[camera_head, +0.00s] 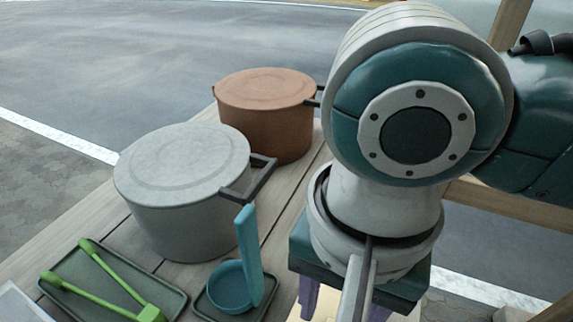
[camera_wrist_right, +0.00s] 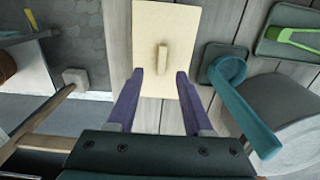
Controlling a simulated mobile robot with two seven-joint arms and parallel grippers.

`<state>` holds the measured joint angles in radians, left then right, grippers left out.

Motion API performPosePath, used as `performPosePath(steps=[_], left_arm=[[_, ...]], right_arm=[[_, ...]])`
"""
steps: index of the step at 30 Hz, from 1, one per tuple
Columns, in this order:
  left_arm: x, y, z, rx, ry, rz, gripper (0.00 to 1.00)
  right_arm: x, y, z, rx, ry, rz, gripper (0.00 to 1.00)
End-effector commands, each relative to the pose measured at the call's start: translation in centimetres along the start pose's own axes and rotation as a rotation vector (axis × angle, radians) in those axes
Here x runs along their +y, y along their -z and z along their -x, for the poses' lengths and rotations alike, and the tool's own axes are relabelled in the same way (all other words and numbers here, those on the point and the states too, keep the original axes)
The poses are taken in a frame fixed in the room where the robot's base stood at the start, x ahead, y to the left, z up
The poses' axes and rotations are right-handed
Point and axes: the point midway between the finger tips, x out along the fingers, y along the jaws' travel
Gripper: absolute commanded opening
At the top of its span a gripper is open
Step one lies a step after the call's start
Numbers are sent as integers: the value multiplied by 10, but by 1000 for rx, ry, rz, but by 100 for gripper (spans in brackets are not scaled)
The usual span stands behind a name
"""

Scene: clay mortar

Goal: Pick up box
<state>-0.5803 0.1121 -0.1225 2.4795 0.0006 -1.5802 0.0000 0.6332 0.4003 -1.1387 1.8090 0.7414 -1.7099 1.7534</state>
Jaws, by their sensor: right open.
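A pale cream flat-topped box (camera_wrist_right: 185,25) with a small raised handle (camera_wrist_right: 162,58) on its top lies on the planks in the right wrist view. In the head view only a sliver of a cream surface (camera_head: 322,312) shows at the bottom, mostly hidden by my right arm. My right gripper (camera_wrist_right: 160,75) is open and empty, its two purple fingers apart on either side of the handle's line, with the tips just short of it in the picture. I cannot tell their height above the box. My left gripper is in neither view.
A grey lidded pot (camera_head: 185,190) and a brown pot (camera_head: 268,115) stand on the plank table. A teal ladle (camera_head: 246,255) rests on a small dark tray (camera_head: 208,308). Green tongs (camera_head: 115,280) lie on another tray (camera_head: 172,297).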

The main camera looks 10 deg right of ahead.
Motion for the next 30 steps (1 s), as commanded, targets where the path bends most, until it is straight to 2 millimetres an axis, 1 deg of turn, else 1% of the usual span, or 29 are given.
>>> performPosePath(steps=[6, 9, 12, 18, 30], left_arm=[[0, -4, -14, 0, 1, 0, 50], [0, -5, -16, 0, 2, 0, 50], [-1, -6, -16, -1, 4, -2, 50], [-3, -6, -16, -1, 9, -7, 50], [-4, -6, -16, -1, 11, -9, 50]], right_arm=[[-1, -4, -36, 1, -2, 0, 51], [-1, -3, -47, 1, -1, 0, 51], [-1, -3, -50, 2, -1, 1, 51], [-1, -3, -49, 1, 0, 2, 50], [-1, -3, -49, 1, 0, 1, 5]])
